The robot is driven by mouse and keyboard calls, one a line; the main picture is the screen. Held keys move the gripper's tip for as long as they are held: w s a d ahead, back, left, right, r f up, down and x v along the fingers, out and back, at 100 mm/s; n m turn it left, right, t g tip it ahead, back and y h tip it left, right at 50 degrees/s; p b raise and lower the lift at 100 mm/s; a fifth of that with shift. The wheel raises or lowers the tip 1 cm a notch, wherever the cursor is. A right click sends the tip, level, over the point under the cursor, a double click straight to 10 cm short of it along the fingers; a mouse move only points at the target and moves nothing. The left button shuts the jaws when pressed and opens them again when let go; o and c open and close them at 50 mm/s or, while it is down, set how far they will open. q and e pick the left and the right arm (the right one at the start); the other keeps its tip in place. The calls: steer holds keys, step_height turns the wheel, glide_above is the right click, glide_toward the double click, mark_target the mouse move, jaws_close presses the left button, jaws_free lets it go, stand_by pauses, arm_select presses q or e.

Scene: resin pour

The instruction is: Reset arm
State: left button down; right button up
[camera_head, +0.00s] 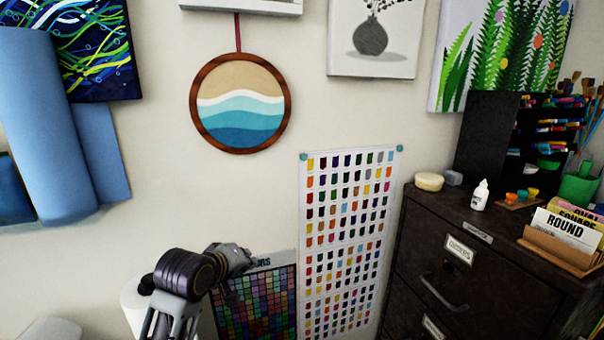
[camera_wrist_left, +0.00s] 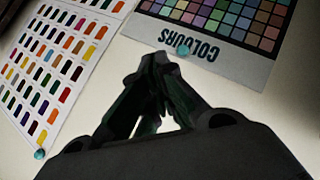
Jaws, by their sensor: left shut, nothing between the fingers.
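My left gripper (camera_wrist_left: 150,65) is shut and empty in the left wrist view, its fingertips together. Behind it are a pale wall and the colour charts. In the head view my left arm rises from the bottom, left of centre, and its dark gripper (camera_head: 243,262) points right, in front of the dark colour chart (camera_head: 265,305). This chart, headed COLOURS, also shows upside down in the left wrist view (camera_wrist_left: 215,40). My right gripper is in neither view.
A white swatch chart (camera_head: 349,245) hangs on the wall right of the gripper. A dark drawer cabinet (camera_head: 470,265) stands at the right, with a white bottle (camera_head: 480,196), a sponge-like block (camera_head: 429,181) and card holder (camera_head: 560,250) on top. A round wave picture (camera_head: 240,103) hangs above.

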arm_select(q)
steer(key=s+a+f+m+g+y, duration=0.2)
steer(key=s+a+f+m+g, duration=0.25)
steer(key=s+f, duration=0.85)
steer(key=s+a+f+m+g+y, duration=0.1)
steer(key=s+a+f+m+g, duration=0.3)
steer(key=s+f, duration=1.25)
steer(key=f, duration=3)
steer(key=s+a+f, duration=0.2)
steer(key=s+f, duration=0.8)
steer(key=s, duration=0.1)
steer(key=s+a+f+g, duration=0.1)
steer(key=s+f, duration=0.8)
steer(key=s, duration=0.2)
steer(key=shift+s+a+f+m, duration=0.15)
steer(key=shift+a+f+m, duration=0.25)
steer(key=shift+m, duration=0.05)
steer(key=shift+g, duration=0.25)
